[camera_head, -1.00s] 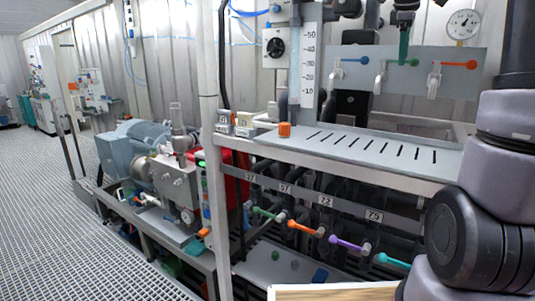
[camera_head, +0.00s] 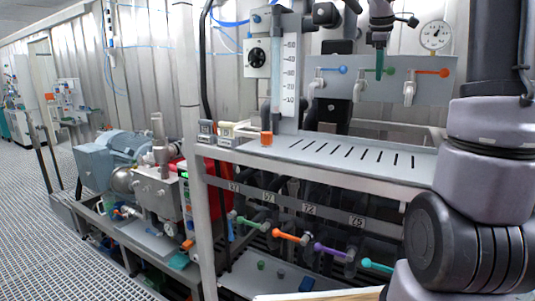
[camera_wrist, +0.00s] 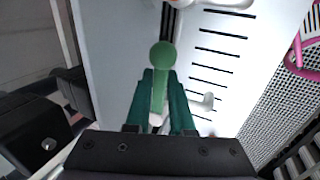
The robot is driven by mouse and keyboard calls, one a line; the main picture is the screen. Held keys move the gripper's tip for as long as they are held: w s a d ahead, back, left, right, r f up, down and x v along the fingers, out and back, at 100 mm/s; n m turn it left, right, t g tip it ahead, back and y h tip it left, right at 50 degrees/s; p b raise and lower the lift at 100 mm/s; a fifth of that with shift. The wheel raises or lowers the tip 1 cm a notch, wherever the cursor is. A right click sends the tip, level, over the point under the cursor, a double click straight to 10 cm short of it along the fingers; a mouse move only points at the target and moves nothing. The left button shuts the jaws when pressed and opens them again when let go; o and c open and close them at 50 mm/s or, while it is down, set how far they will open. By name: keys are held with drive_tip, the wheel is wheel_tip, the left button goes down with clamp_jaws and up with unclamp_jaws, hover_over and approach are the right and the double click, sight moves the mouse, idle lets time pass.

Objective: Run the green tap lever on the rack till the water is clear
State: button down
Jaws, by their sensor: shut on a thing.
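The green tap lever (camera_head: 388,70) is the middle one on the grey panel (camera_head: 435,75) above the rack's slotted shelf, between a blue and an orange lever. It points right, and its round knob shows in the wrist view (camera_wrist: 162,54). My gripper (camera_head: 379,68) comes down from above at this lever. In the wrist view its two dark green fingers (camera_wrist: 160,82) stand on either side of the lever and are shut on it. The middle tap's spout (camera_head: 358,88) hangs to the left of my gripper. I cannot tell whether water runs or how clear it is.
The blue lever (camera_head: 342,69) and orange lever (camera_head: 443,72) sit close on both sides. A second row of coloured levers is below, including another green one (camera_head: 250,223).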

idle(0.5)
drive_tip(key=s+a+m+g+h, duration=0.1)
drive_tip(key=s+a+m+g, duration=0.2)
drive_tip(key=m, duration=1.2)
drive_tip(key=a+g, duration=0.2)
drive_tip(key=a, duration=0.1)
drive_tip(key=shift+a+r+h, duration=0.2)
drive_tip(key=shift+r+h, duration=0.1)
drive_tip(key=shift+h, duration=0.1)
idle(0.4)
idle(2.1)
